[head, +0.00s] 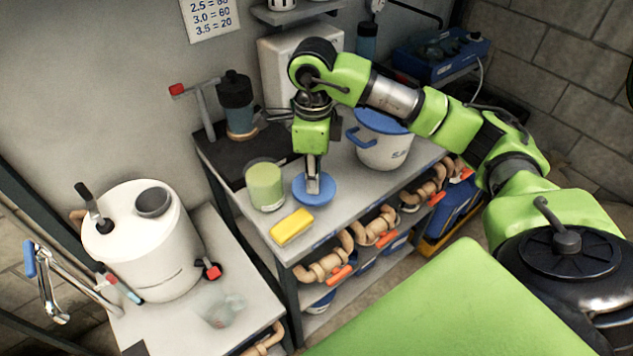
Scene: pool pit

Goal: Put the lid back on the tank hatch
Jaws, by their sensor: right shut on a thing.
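The white tank (150,255) stands on the left bench. Its round grey hatch (153,202) on top is open, with no lid over it. The blue round lid (326,197) is at the middle bench, beside a yellow sponge. My right gripper (313,186) points down over the lid and is shut on it; its fingers hide the grip spot. I cannot tell whether the lid touches the bench top. My left gripper is not in view.
A green jar (265,186) and a yellow sponge (291,227) stand close to the lid. A white bucket (382,148) with a blue rim is behind to the right. A clear jug (222,310) and a red-knobbed valve (212,271) are beside the tank. A dark tap-like pump stands on the tank.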

